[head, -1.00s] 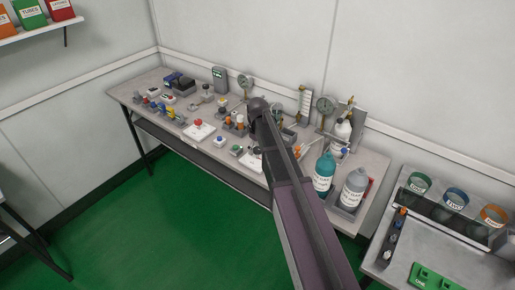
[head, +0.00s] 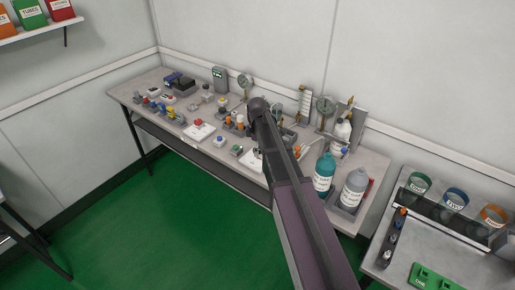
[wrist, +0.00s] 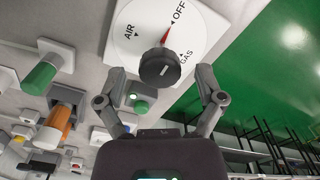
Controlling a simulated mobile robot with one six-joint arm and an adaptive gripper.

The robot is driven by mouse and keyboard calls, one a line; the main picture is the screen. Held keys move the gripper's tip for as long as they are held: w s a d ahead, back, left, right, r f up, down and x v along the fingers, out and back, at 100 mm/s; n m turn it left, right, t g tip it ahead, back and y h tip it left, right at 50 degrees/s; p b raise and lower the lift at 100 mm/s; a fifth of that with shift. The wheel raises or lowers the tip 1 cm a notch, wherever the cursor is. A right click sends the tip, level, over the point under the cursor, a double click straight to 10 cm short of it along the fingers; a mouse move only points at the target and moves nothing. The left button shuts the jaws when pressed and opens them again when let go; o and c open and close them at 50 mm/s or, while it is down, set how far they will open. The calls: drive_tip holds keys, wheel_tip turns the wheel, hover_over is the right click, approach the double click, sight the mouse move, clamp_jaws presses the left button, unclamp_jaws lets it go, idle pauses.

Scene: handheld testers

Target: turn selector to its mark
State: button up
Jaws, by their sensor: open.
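The selector shows in the wrist view as a white round dial (wrist: 135,60) marked AIR, OFF and GAS, with a black round knob (wrist: 161,68) and a red pointer (wrist: 166,34). The pointer lies near the small mark by OFF. My gripper (wrist: 161,73) is open, with one finger on each side of the knob. I see no finger touching it, though the depth between them is hard to judge. In the head view my arm (head: 285,165) reaches over the bench and hides the gripper.
The bench (head: 185,142) holds many small testers. A green knob (wrist: 40,76) and an orange-and-white handle (wrist: 58,122) are left of my gripper in the wrist view. A teal bottle (head: 324,173) and a grey bottle (head: 354,187) stand right of my arm.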

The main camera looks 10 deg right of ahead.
drive_tip(key=n, duration=0.3)
wheel_tip(320, 180, up, 14)
drive_tip(key=p, duration=1.4)
drive_tip(key=s+f+m+b, duration=0.2)
drive_tip(key=s+m, duration=0.6)
drive_tip(key=s, duration=0.3)
drive_tip(key=s+f+m+b, duration=0.3)
drive_tip(key=s+m, duration=0.6)
drive_tip(key=s, duration=0.2)
drive_tip(key=shift+s+a, duration=0.15)
drive_tip(key=shift+a, duration=0.3)
idle(1.1)
